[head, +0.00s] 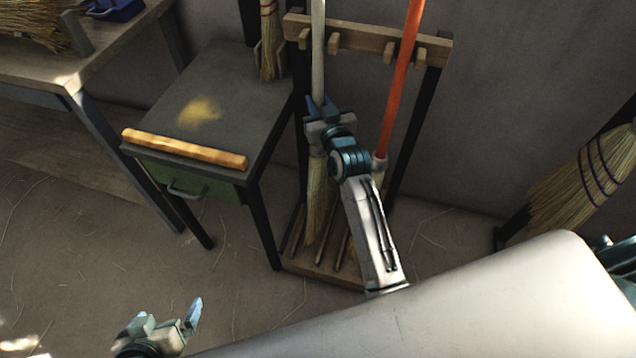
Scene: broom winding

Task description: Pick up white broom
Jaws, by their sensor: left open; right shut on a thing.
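The white broom (318,45) stands nearly upright in a wooden rack (360,36), its pale handle against the top rail and its straw bristles (315,205) near the slatted base. My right gripper (318,104) is shut on the broom's handle, partway down. My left gripper (170,322) is open and empty, low at the bottom left over the floor, far from the broom.
A broom with an orange handle (402,75) stands in the rack just right of my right arm. A dark side table (215,100) with a green drawer stands left of the rack. A straw broom head (590,180) is at right.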

